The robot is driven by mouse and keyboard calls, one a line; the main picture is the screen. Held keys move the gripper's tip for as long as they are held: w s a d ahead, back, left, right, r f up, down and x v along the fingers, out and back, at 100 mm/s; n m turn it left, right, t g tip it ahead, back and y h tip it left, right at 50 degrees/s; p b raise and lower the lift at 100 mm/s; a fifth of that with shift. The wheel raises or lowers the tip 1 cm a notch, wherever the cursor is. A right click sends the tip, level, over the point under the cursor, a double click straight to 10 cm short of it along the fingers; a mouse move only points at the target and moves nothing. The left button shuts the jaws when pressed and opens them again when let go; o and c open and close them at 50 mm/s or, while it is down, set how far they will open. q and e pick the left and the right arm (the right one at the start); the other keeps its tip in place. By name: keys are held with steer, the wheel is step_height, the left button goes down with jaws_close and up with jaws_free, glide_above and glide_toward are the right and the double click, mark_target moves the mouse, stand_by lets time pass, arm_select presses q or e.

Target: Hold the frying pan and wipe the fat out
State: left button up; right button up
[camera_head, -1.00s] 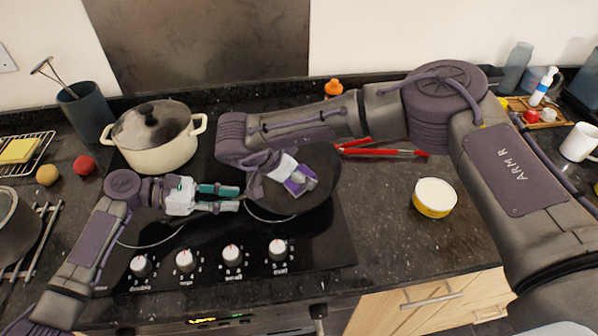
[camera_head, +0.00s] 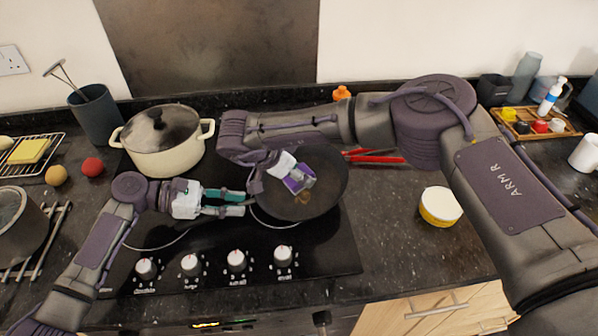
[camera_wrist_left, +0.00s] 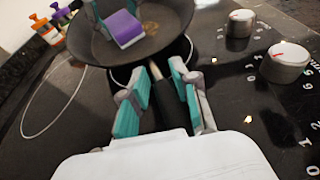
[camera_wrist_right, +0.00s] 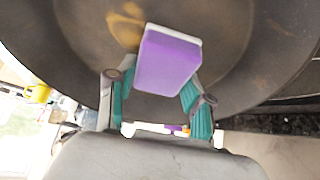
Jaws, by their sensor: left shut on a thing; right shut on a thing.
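The dark frying pan (camera_head: 330,190) sits on the right side of the black hob. My left gripper (camera_head: 243,203) is shut on its handle, which shows between the teal fingers in the left wrist view (camera_wrist_left: 163,92). My right gripper (camera_head: 284,172) reaches over the pan and is shut on a purple and white sponge (camera_head: 298,180). The sponge (camera_wrist_right: 167,62) is over the pan's inside; whether it touches the surface is unclear. A yellow-brown fat patch (camera_wrist_right: 125,28) shows beside the sponge, and in the head view (camera_head: 303,198) just below it. My right arm hides part of the pan's far side.
A cream pot (camera_head: 165,150) with a lid stands at the back left of the hob. Red-handled tongs (camera_head: 375,158) lie behind right of the pan. A yellow and white tub (camera_head: 440,207) stands on the right counter. Hob knobs (camera_head: 236,260) line the front.

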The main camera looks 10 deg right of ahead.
mark_target(312, 188)
arm_select(q)
steer(key=shift+f, duration=0.1)
arm_select(e)
steer(key=shift+s+d, duration=0.35)
steer(key=shift+s, duration=0.45)
steer(key=shift+s+d, duration=0.35)
steer(key=shift+s, duration=0.4)
steer(key=shift+s+a+f, duration=0.1)
steer(key=shift+a+f, duration=0.05)
steer(key=shift+a, duration=0.05)
steer(key=shift+w+a, duration=0.4)
steer(key=shift+w, duration=0.45)
steer(key=shift+w+a, duration=0.35)
steer(key=shift+w, duration=0.5)
steer(key=shift+f, duration=0.1)
arm_select(q)
steer(key=shift+s, duration=0.1)
arm_select(e)
steer(key=shift+s+d, duration=0.1)
arm_select(q)
steer(key=shift+a+f, duration=0.1)
arm_select(e)
steer(key=shift+s+d, duration=0.2)
steer(key=shift+s, duration=0.35)
steer(key=shift+s+d, duration=0.25)
steer(key=shift+s, duration=0.3)
steer(key=shift+s+d, duration=0.25)
steer(key=shift+s, duration=0.3)
steer(key=shift+c, duration=0.4)
